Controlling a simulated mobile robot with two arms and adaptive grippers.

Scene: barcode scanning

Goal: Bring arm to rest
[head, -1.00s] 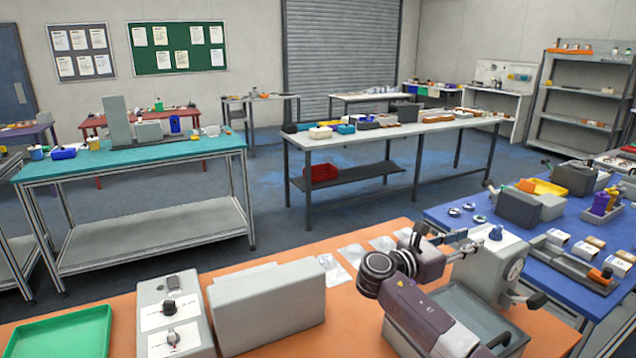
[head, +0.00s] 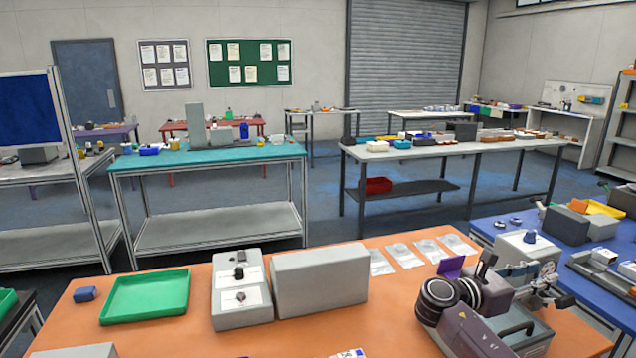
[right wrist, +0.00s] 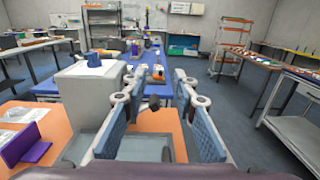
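My right gripper (head: 545,283) is over the right part of the orange table (head: 400,275) in the head view. In the right wrist view its two blue-padded fingers (right wrist: 160,97) are spread wide with nothing held between them. A grey open bin (head: 532,338) is below it, and the bin also shows under the fingers in the right wrist view (right wrist: 130,146). A purple upright piece (head: 450,266) stands just behind my right arm; the wrist view shows it at left (right wrist: 22,146). My left gripper is not in view.
The orange table holds a green tray (head: 146,296), a grey control box (head: 241,292), a large grey block (head: 320,282) and several clear bags (head: 415,254). A grey machine with a blue knob (head: 527,247) stands near the gripper. A blue table (head: 482,236) is beyond.

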